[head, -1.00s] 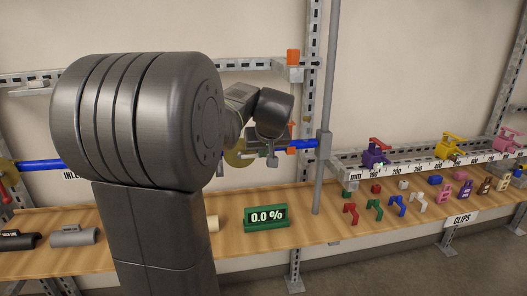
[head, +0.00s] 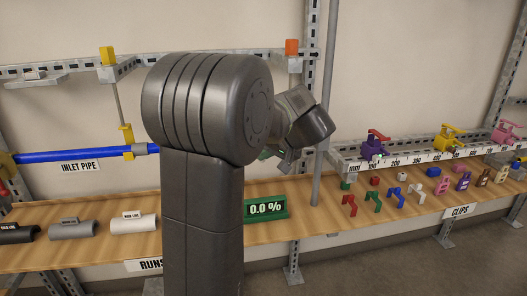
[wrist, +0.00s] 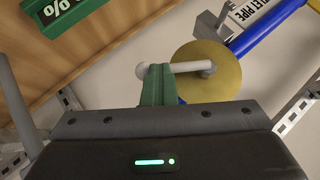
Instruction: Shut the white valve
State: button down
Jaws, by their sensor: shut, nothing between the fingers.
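In the wrist view a white lever (wrist: 189,66) with a round knob at its left end stands in front of a brass disc (wrist: 190,85). I take it to be the white valve's handle. My gripper (wrist: 156,72) has green fingers, shut and empty. They lie across the lever in the picture, between knob and disc; I cannot tell whether they touch it. In the head view my gripper (head: 272,153) is mostly hidden behind my arm, and the valve does not show there. The green display (head: 265,208) reads 0.0 %.
The blue inlet pipe (head: 75,156) runs along the wall at left and also shows in the wrist view (wrist: 268,27). A wooden shelf (head: 310,219) holds pipe pieces at left and coloured clips at right. A vertical grey post (head: 325,120) stands right of my gripper.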

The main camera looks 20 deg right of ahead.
jog(key=f+m+t+y+b, duration=0.1)
jog(key=y, duration=0.1)
jog(key=a+f+m+t+y+b, duration=0.1)
jog(key=y, duration=0.1)
jog(key=a+f+m+t+y, duration=0.1)
jog(key=f, duration=0.1)
jog(key=shift+w+a+m+y+b, duration=0.1)
jog(key=shift+w+m+y+b, duration=0.2)
jog(key=shift+y+b, duration=0.1)
jog(key=shift+s, duration=0.1)
